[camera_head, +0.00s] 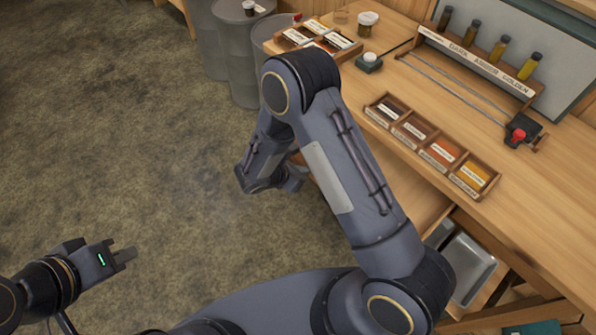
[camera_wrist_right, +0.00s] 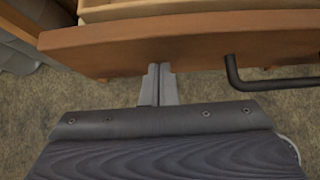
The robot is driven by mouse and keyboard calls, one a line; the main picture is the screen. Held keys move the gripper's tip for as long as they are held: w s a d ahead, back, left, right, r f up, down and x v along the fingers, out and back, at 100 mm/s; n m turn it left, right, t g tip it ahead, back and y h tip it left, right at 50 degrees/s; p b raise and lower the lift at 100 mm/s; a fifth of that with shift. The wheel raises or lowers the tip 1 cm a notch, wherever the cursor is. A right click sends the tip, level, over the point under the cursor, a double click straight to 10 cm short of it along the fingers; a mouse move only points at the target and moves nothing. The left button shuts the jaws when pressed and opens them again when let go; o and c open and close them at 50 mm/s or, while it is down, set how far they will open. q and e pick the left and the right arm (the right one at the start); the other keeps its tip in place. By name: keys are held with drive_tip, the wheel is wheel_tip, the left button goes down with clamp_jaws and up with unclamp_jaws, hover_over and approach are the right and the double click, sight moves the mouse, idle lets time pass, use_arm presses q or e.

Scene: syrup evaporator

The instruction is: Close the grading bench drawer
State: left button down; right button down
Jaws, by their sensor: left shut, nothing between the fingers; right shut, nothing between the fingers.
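The grading bench (camera_head: 530,200) is on the right in the head view. The drawer's brown front (camera_wrist_right: 200,45) spans the top of the right wrist view, with a black bar handle (camera_wrist_right: 285,85) to the right. The drawer stands out from the bench; in the head view my right arm hides most of it. My right gripper (camera_wrist_right: 160,72) is shut and empty, its fingertips at the lower edge of the drawer front, left of the handle; I cannot tell whether they touch. My left gripper (camera_head: 124,256) is shut and empty over the floor, far from the bench.
On the bench are a divided tray of labelled samples (camera_head: 430,145), another sample tray (camera_head: 318,40), a jar (camera_head: 367,22) and a rack with several bottles (camera_head: 480,60). Grey drums (camera_head: 228,50) stand beyond the bench. Metal pans (camera_head: 465,268) sit below it. The floor at left is clear.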

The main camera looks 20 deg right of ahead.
drive_tip(key=w+d+b, duration=0.2)
drive_tip(key=d, duration=0.4)
drive_tip(key=w+d+b, duration=0.2)
drive_tip(key=w+d, duration=0.1)
drive_tip(key=d, duration=0.3)
drive_tip(key=w+d+b, duration=0.2)
drive_tip(key=d, duration=0.4)
drive_tip(key=shift+w, duration=0.2)
drive_tip(key=shift+w+d, duration=0.15)
drive_tip(key=shift+d, duration=0.1)
drive_tip(key=shift+d+r, duration=0.1)
drive_tip(key=shift+d, duration=0.15)
drive_tip(key=shift+d+r, duration=0.1)
drive_tip(key=shift+w, duration=0.1)
